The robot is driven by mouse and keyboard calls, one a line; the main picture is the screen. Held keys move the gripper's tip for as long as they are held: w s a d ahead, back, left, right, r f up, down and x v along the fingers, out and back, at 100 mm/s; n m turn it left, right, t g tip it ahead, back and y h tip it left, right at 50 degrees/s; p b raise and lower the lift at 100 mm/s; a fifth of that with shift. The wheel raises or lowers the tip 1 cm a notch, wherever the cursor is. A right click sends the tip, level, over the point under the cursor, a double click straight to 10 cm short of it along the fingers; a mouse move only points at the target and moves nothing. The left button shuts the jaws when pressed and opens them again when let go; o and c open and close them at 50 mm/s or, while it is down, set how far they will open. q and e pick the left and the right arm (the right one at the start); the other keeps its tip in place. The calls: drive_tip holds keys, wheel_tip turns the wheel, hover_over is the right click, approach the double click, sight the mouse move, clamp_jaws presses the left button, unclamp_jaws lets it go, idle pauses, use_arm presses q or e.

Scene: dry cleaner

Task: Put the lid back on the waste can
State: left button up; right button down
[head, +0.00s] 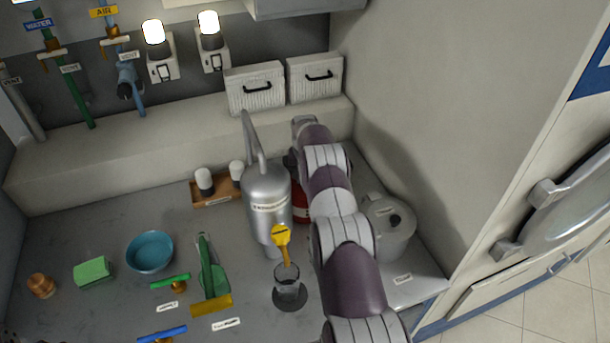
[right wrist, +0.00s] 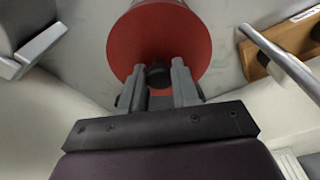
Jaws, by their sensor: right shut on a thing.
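A red can (head: 300,201) stands on the counter behind the silver dispenser, mostly hidden by my right arm in the head view. In the right wrist view its round red lid (right wrist: 128,42) fills the upper middle, with a small black knob (right wrist: 158,74) at the centre. My right gripper (right wrist: 159,82) is shut on this knob, its fingers on either side. Red wall shows past the lid's far edge, but I cannot tell whether the lid is seated or held just above the can. My right gripper is hidden in the head view. My left gripper is not in view.
The silver dispenser (head: 266,190) stands close left of the red can, with a wooden tray (head: 213,203) behind it. A grey canister (head: 392,238) stands right of my arm. A glass (head: 288,285), blue bowl (head: 150,251) and green sponge (head: 93,271) stand in front and left.

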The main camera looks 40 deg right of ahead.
idle(0.3)
idle(0.4)
drive_tip(key=shift+b, duration=0.3)
drive_tip(key=shift+f, duration=0.15)
idle(1.2)
idle(0.3)
drive_tip(key=shift+c, duration=1.3)
unclamp_jaws()
